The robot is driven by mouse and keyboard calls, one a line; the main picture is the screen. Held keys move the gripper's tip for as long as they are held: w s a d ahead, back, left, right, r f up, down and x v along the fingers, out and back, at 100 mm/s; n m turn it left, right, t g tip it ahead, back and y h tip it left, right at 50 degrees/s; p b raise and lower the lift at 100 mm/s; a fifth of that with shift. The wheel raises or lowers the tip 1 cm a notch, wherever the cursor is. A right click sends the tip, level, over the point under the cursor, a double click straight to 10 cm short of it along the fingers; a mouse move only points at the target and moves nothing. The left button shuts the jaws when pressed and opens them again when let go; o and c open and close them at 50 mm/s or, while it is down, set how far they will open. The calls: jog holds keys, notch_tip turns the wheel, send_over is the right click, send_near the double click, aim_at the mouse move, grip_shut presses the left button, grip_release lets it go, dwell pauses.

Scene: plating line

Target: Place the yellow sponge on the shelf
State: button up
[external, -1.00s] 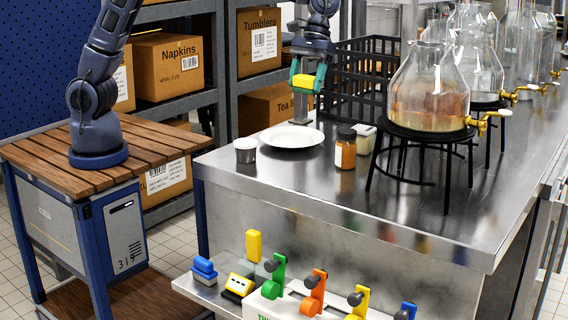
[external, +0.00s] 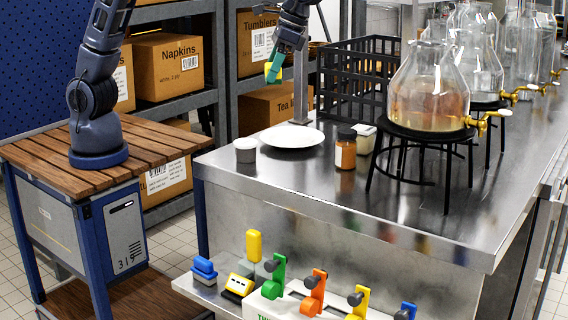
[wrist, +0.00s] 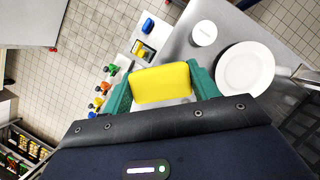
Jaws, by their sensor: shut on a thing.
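The yellow sponge (wrist: 161,82) is a flat rounded block between the two green fingers of my gripper (wrist: 161,86) in the wrist view. In the external view my gripper (external: 274,68) is shut on the sponge (external: 269,71) and holds it in the air, tilted, above and behind the white plate. Racks with grey shelves (external: 222,85) stand behind it. A low metal ledge (external: 196,289) runs along the counter's front; I cannot tell which of these the task calls the shelf.
Boxes fill the racks.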

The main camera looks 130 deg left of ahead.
jog(key=s+d+m+t+y, duration=0.2)
jog(key=s+d+m+y, duration=0.25)
jog(key=d+m, duration=0.9)
jog(key=s+d+m+t+y, duration=0.1)
jog(key=s+d+m+y, duration=0.3)
jog(key=d+m, duration=1)
jog(key=n, duration=0.2)
send_near(231, 263)
jog(key=shift+a+f+h, duration=0.2)
jog(key=shift+a+h, duration=0.15)
jog(key=shift+a, duration=0.8)
jog(key=shift+a+f, duration=0.1)
jog(key=shift+f, duration=2)
jog(key=shift+a+f, duration=0.2)
jog(key=shift+a, duration=0.05)
jog(key=shift+f, duration=0.15)
